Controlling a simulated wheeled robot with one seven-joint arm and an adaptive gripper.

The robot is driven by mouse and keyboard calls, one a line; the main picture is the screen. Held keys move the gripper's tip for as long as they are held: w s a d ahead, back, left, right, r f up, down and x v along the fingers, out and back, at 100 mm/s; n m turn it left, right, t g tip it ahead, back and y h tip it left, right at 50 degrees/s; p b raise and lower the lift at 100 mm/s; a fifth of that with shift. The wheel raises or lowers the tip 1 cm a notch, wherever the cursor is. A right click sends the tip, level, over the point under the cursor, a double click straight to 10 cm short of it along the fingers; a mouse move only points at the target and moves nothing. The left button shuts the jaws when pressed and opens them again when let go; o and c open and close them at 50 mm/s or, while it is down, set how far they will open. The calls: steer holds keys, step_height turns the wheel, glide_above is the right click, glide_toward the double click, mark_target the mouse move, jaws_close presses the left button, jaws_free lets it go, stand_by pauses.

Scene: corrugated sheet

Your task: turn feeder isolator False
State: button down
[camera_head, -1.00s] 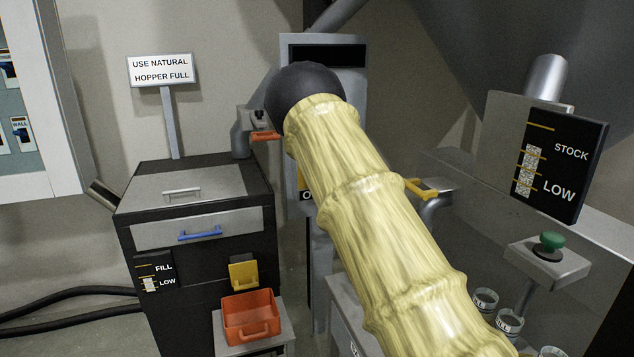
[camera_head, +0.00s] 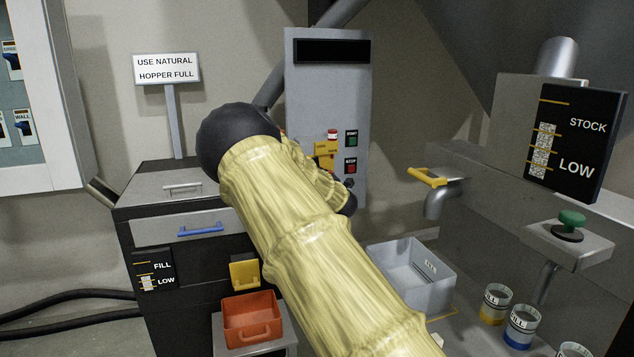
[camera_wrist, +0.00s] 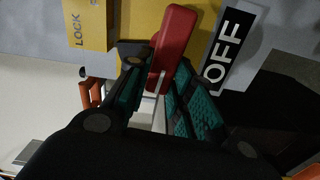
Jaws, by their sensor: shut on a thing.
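The feeder isolator's red handle (camera_wrist: 172,48) shows in the wrist view in front of a yellow plate (camera_wrist: 141,16). The handle slants up to the right. My gripper (camera_wrist: 150,82) is shut on its lower end, between teal-padded fingers. A white-on-black OFF label (camera_wrist: 222,48) lies right of the handle, and a yellow LOCK piece (camera_wrist: 87,24) lies left of it. In the head view my arm hides the handle and the fingers. The grey panel (camera_head: 310,85) stands behind the arm, with a yellow part (camera_head: 324,149) beside it.
START (camera_head: 351,138) and STOP (camera_head: 350,167) buttons sit on the panel's right side. The black cabinet (camera_head: 145,232) with an orange bin (camera_head: 252,322) stands left. A grey bin (camera_head: 414,270), a yellow-handled valve (camera_head: 427,176) and a green button (camera_head: 571,218) are to the right.

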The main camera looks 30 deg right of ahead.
steer(key=shift+f+n+b, duration=0.25)
steer(key=shift+n+b, duration=0.05)
steer(key=shift+n, duration=0.3)
steer(key=c, duration=1.2)
jaws_free()
steer(key=shift+c, duration=0.2)
steer(key=shift+s, duration=0.15)
steer(key=v, duration=1.1)
steer(key=shift+s, duration=0.4)
